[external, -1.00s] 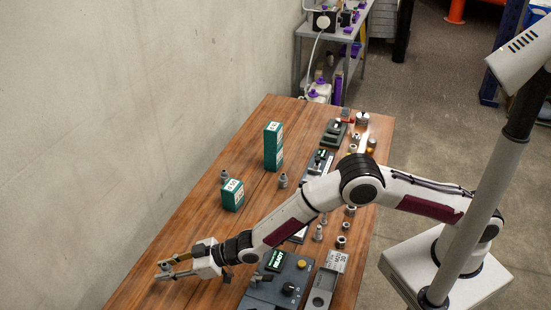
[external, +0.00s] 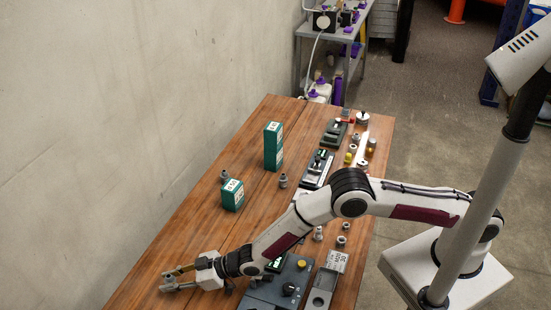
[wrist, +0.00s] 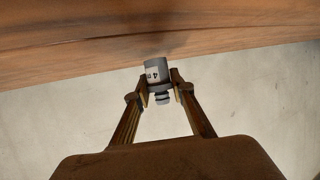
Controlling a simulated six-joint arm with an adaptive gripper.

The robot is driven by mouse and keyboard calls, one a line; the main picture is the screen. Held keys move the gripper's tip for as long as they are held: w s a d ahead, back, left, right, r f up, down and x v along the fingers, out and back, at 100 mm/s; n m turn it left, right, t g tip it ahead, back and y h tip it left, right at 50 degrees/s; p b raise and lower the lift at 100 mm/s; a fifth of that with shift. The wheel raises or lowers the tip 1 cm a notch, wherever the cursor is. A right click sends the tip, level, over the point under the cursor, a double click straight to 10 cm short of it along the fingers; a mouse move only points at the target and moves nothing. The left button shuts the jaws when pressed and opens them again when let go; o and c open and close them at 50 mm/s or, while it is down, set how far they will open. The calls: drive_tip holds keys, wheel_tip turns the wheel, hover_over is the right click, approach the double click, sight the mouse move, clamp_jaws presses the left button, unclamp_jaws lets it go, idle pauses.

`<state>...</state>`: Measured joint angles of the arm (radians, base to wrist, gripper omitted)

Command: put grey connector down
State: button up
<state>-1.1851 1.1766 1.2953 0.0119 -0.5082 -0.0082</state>
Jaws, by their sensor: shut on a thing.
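My gripper (external: 177,279) is at the near left end of the wooden table, low over its top. In the wrist view my gripper (wrist: 161,88) has its two fingers closed around the narrow part of the grey connector (wrist: 157,70). The connector is a grey cylinder with a dark mark on its wide body and a ribbed narrow end. In the external view the connector (external: 166,283) is small and partly hidden by the fingers. I cannot tell whether it touches the table.
The wooden table (external: 190,200) is clear around my gripper. Green boxes (external: 273,147) (external: 232,195) and small grey fittings (external: 283,181) stand farther up. A dark device with knobs (external: 280,289) is right of my gripper. A concrete wall (external: 100,120) borders the left side.

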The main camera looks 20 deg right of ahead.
drive_tip(key=shift+f, duration=0.5)
drive_tip(key=shift+f, duration=0.1)
drive_tip(key=o, duration=1.1)
drive_tip(key=shift+d, duration=0.1)
drive_tip(key=shift+s+d+r, duration=0.15)
drive_tip(key=shift+d+r, duration=0.1)
drive_tip(key=shift+r, duration=0.05)
drive_tip(key=shift+v, duration=1.15)
wheel_tip(320, 180, up, 7)
